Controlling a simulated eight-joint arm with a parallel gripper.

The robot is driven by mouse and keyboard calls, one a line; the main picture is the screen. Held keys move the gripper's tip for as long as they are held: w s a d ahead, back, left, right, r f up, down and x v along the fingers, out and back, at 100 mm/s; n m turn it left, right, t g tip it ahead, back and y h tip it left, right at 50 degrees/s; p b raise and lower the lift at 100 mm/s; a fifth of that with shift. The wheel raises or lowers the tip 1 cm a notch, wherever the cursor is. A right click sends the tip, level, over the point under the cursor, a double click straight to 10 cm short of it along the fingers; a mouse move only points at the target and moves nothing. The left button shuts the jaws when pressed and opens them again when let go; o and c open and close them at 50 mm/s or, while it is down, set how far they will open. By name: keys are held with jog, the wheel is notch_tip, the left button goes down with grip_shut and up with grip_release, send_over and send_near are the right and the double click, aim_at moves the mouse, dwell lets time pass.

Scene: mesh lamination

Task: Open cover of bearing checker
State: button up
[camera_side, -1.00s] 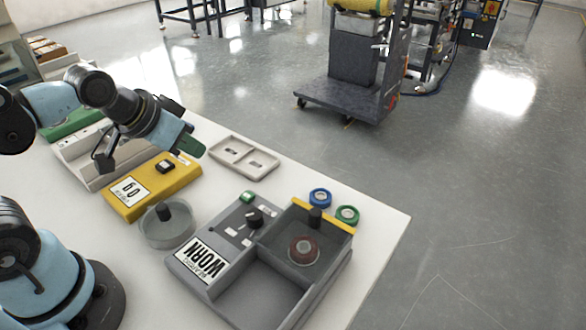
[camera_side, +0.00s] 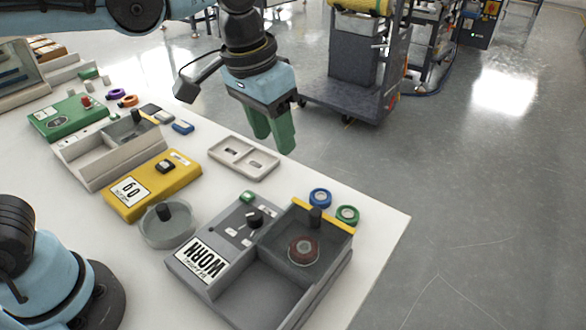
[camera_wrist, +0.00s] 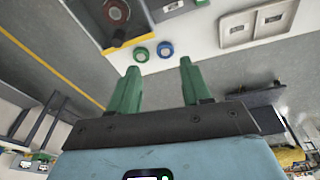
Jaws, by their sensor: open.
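The bearing checker is a grey box (camera_side: 209,280) at the front right of the white table, with a "WORN" label, a black knob and a green button. A see-through cover with a black knob (camera_side: 315,216) lies over its back-right compartment, beside a yellow strip (camera_side: 338,226). A dark red bearing (camera_side: 303,250) shows through it. In the wrist view the bearing (camera_wrist: 117,13) is at the top left. My gripper (camera_side: 273,146) has green fingers, points down, and is empty above and behind the checker. In the wrist view its fingers (camera_wrist: 159,70) are apart.
Blue (camera_side: 320,197) and green (camera_side: 347,215) rings lie behind the checker near the table edge. A pale two-slot tray (camera_side: 243,159), a yellow box (camera_side: 152,186), a round clear dish (camera_side: 167,226) and a green box (camera_side: 66,116) stand to the left.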

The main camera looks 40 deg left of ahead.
jog(key=m+g+y, duration=0.1)
jog(key=g, duration=0.1)
send_near(316, 211)
notch_tip(316, 211, down, 9)
jog(key=shift+w+f, duration=0.15)
jog(key=shift+f, duration=0.1)
dwell(0.3)
grip_shut()
dwell(0.4)
